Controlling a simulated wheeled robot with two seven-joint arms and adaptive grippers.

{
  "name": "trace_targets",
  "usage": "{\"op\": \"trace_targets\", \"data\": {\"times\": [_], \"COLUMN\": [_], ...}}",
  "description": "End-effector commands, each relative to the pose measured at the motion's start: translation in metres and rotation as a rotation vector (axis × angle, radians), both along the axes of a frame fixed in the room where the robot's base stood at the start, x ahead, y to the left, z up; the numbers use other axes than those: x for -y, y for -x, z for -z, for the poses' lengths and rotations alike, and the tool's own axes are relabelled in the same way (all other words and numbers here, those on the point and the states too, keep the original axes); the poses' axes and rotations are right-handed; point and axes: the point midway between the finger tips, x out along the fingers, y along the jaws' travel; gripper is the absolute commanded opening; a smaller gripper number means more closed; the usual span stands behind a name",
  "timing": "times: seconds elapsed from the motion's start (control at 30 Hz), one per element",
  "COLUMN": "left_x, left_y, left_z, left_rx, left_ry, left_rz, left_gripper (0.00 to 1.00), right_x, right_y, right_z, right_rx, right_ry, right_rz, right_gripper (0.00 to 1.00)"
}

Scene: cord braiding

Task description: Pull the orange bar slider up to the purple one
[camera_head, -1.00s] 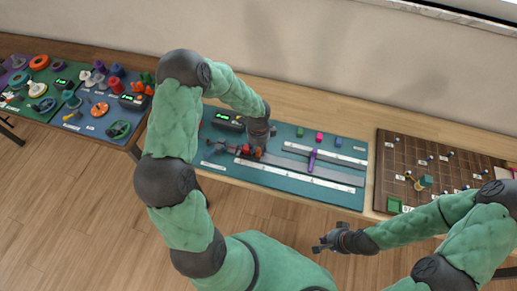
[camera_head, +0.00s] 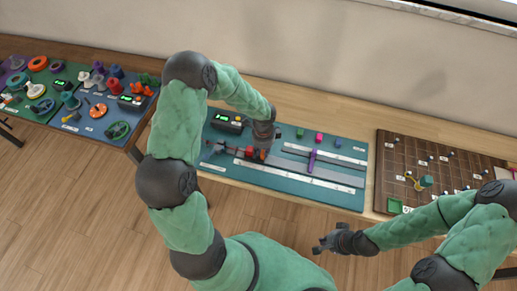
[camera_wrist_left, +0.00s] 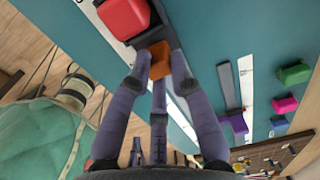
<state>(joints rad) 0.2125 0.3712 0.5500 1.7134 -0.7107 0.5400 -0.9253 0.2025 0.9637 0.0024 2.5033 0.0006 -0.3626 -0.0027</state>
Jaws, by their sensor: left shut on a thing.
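A small orange bar slider (camera_head: 263,155) sits on the grey rail of the teal board. It also shows in the left wrist view (camera_wrist_left: 160,60), between the fingertips of my left gripper (camera_wrist_left: 158,78), which is shut on it. The purple slider (camera_head: 311,160) stands further right along the rails, apart from the orange one; the left wrist view shows it too (camera_wrist_left: 237,122). My right gripper (camera_head: 330,243) hangs in front of the table's edge, away from the board; whether its fingers are open is too small to tell.
A red block (camera_head: 249,151) is just left of the orange slider. Green (camera_head: 300,132), pink (camera_head: 319,138) and blue (camera_head: 338,143) blocks stand behind the rails. A display box (camera_head: 228,121) is at the back left. A brown pegged board (camera_head: 440,165) lies to the right.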

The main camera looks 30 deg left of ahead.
Motion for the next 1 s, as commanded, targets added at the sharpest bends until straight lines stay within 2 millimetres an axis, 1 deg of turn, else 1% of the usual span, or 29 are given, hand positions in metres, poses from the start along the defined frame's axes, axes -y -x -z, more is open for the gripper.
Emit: {"op": "trace_targets", "data": {"times": [0.03, 0.17, 0.4, 0.6, 0.8, 1.0], "left_x": [0.012, 0.041, 0.098, 0.138, 0.164, 0.175], "left_y": [0.0, -0.006, -0.02, -0.028, -0.034, -0.037], "left_z": [0.002, 0.003, 0.003, 0.003, 0.003, 0.003], "left_rx": [-0.007, -0.009, -0.008, -0.01, -0.012, -0.012], "left_ry": [0.002, 0.002, 0.001, 0.0, 0.0, 0.0], "left_rz": [0.006, 0.008, 0.008, 0.007, 0.004, 0.003], "left_gripper": [0.0, 0.0, 0.0, 0.0, 0.0, 0.0], "right_x": [0.0, 0.0, 0.0, 0.0, 0.0, 0.0], "right_y": [0.0, 0.0, 0.0, 0.0, 0.0, 0.0], "right_z": [0.002, 0.007, 0.013, 0.017, 0.018, 0.019], "right_rx": [0.0, 0.0, 0.0, 0.0, 0.0, 0.0], "right_ry": [0.0, 0.0, 0.0, 0.0, 0.0, 0.0], "right_rz": [0.0, 0.0, 0.0, 0.0, 0.0, 0.0], "right_gripper": [0.0, 0.0, 0.0, 0.0, 0.0, 0.0]}}
